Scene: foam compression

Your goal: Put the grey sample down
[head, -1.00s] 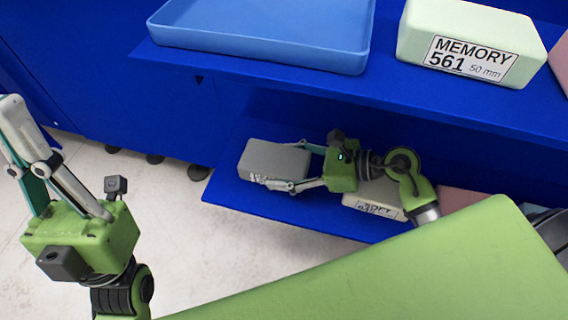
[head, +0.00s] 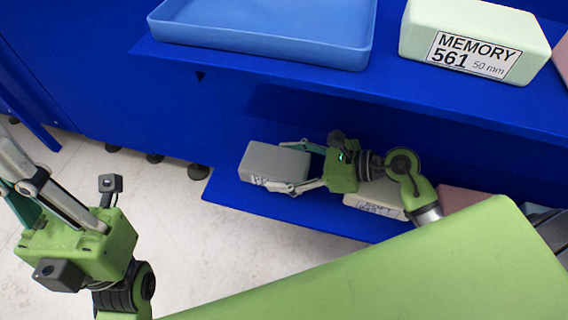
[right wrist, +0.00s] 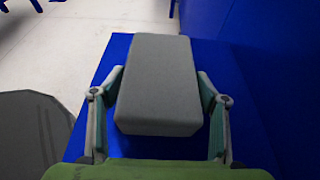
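The grey sample (head: 277,160) is a grey block lying flat on the lower blue shelf (head: 222,190), near its left end. Part of a label shows on its front side. It also fills the middle of the right wrist view (right wrist: 160,85). My right gripper (head: 290,167) has one finger on each side of the block's near end.
A cream block (head: 375,198) and a pink block (head: 462,201) sit on the lower shelf, right of my gripper. Above, the upper surface holds a blue tray (head: 262,42) and a pale green block marked MEMORY 561 (head: 420,30). The shelf's left edge is close to the sample.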

